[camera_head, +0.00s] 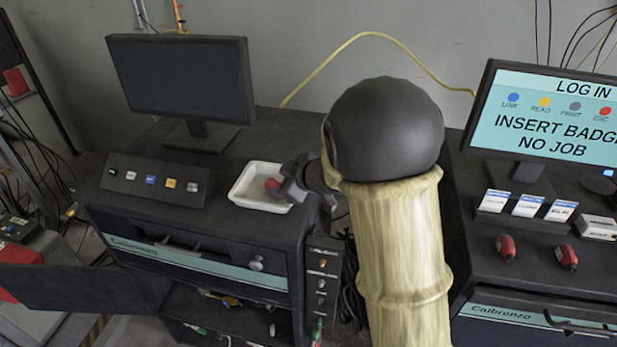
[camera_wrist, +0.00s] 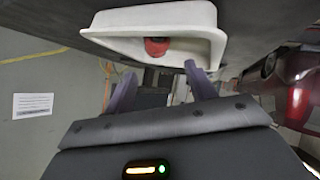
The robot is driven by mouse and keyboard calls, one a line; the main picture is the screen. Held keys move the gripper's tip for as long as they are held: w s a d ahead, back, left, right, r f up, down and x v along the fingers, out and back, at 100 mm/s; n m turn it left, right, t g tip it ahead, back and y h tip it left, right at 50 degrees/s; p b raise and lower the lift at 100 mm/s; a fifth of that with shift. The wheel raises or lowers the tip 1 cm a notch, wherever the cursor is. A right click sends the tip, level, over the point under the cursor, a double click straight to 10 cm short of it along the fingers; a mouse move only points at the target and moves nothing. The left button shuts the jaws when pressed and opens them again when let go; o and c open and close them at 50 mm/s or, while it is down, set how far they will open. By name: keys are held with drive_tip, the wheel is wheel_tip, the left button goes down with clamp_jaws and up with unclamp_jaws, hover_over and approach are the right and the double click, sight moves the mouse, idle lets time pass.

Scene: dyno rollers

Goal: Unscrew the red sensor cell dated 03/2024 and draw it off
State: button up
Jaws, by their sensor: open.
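A small red piece (camera_head: 271,186) lies in a white tray (camera_head: 240,193) on the dark left bench. It also shows in the wrist view (camera_wrist: 157,46), inside the tray (camera_wrist: 110,17). No date is readable on it, so I cannot tell whether it is the 03/2024 cell. My gripper (camera_head: 288,188) is at the tray's right side. In the wrist view its two purple fingers (camera_wrist: 160,80) stand apart with nothing held between them. The right fingertip is close to the tray's rim; whether it touches is unclear. The arm hides part of the gripper in the head view.
Two red devices (camera_head: 505,246) (camera_head: 567,257) lie on the right bench below several cards (camera_head: 527,205). The right monitor (camera_head: 545,115) reads "INSERT BADGE NO JOB". A dark monitor (camera_head: 180,80) and a button panel (camera_head: 155,180) stand left of the tray.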

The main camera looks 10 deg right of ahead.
drive_tip(key=v, duration=1.2)
drive_tip(key=shift+s+d+p, duration=0.2)
drive_tip(key=shift+p, duration=0.2)
drive_tip(key=shift+r, duration=0.15)
drive_tip(key=s+d+f+m+h, duration=0.3)
drive_tip(key=d+f+m+h, duration=0.25)
drive_tip(key=d+m, duration=0.25)
drive_tip(key=s+f+m+g+h, duration=0.1)
drive_tip(key=s+f+m+g, duration=0.4)
drive_tip(key=s, duration=0.8)
drive_tip(key=shift+s+f+g, duration=0.2)
drive_tip(key=shift+f+g, duration=0.3)
drive_tip(key=shift+f, duration=0.15)
drive_tip(key=shift+h, duration=0.25)
